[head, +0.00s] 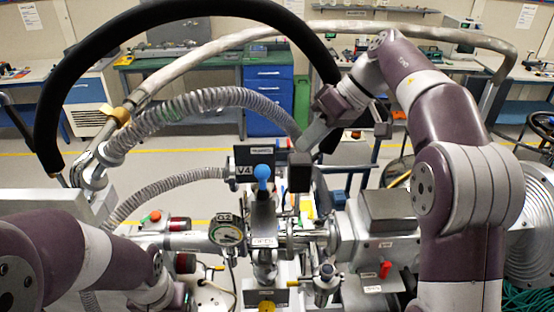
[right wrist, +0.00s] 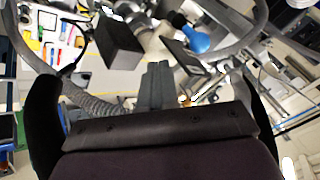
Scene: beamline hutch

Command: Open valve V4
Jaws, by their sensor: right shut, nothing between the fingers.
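Valve V4 shows at the middle of the head view, with a blue-knobbed handle (head: 262,173) beside a dark plate marked V4 (head: 243,170). A plate reading OPEN (head: 264,241) sits below the handle. The blue knob also shows in the right wrist view (right wrist: 198,41), apart from my fingers. My right gripper (head: 304,146) is shut and empty, above and to the right of the knob; its fingers (right wrist: 157,72) show together in the right wrist view. My left arm comes in at lower left, but its gripper cannot be made out.
A dark block (head: 300,172) stands just right of the handle, close under my right gripper. A round gauge (head: 228,235) is left of the valve. Ribbed hoses (head: 195,100) and a thick black hose (head: 75,75) arch behind. A blue drawer cabinet (head: 268,98) stands farther back.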

